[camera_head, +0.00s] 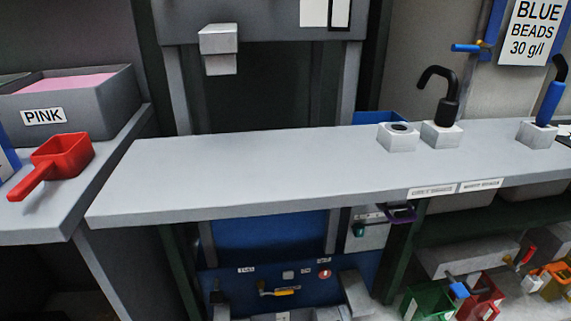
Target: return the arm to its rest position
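Neither of my arms nor grippers shows in the head view, so I cannot see their pose or whether they hold anything. The long grey shelf (240,170) crosses the middle of the view, and its left and central part is bare. A red scoop (62,158) lies on the left counter with its handle toward the lower left. Behind it stands a grey bin labelled PINK (88,108) with pink material inside.
Toward the shelf's right end stand an empty-looking grey holder (398,138), a black hooked tool (446,95) and a blue-handled tool (549,100) in holders. A blue control panel (270,285) is below. Colored scoops or bins (480,298) sit lower right.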

